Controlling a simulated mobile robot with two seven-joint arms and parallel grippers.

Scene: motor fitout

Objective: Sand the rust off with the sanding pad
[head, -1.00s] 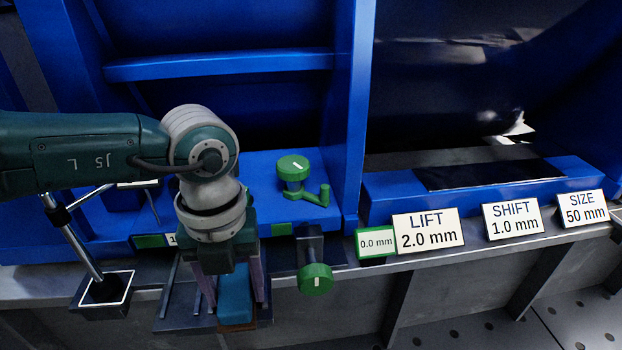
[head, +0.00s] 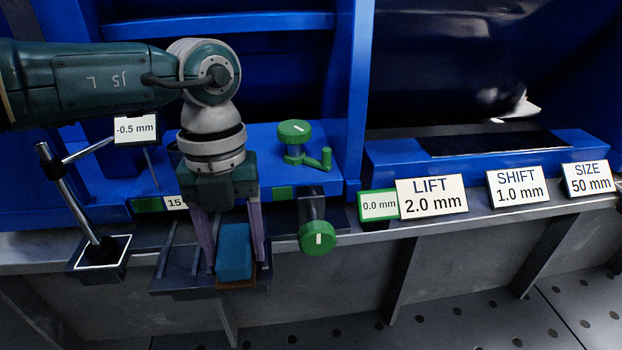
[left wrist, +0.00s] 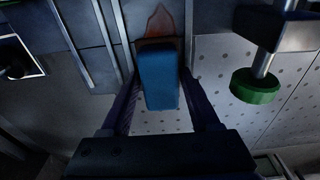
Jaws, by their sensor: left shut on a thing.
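My left gripper (head: 231,262) is shut on the sanding pad (head: 234,250), a blue block with a brown underside. The pad is over the front part of a dark grey slotted plate at the bench's front edge. In the left wrist view the pad (left wrist: 158,80) sits between the two purple fingers of my left gripper (left wrist: 157,95). A reddish-brown pointed patch, seemingly the rust (left wrist: 160,20), shows on the grey surface just beyond the pad. I cannot tell whether the pad touches the plate. My right gripper is not in view.
A green knob (head: 317,239) stands close to the right of the pad, with another green knob (head: 294,131) behind. A dial stand (head: 97,250) reading -0.5 mm is at left. Signs for LIFT (head: 432,198), SHIFT (head: 517,189) and SIZE (head: 588,179) line the bench at right.

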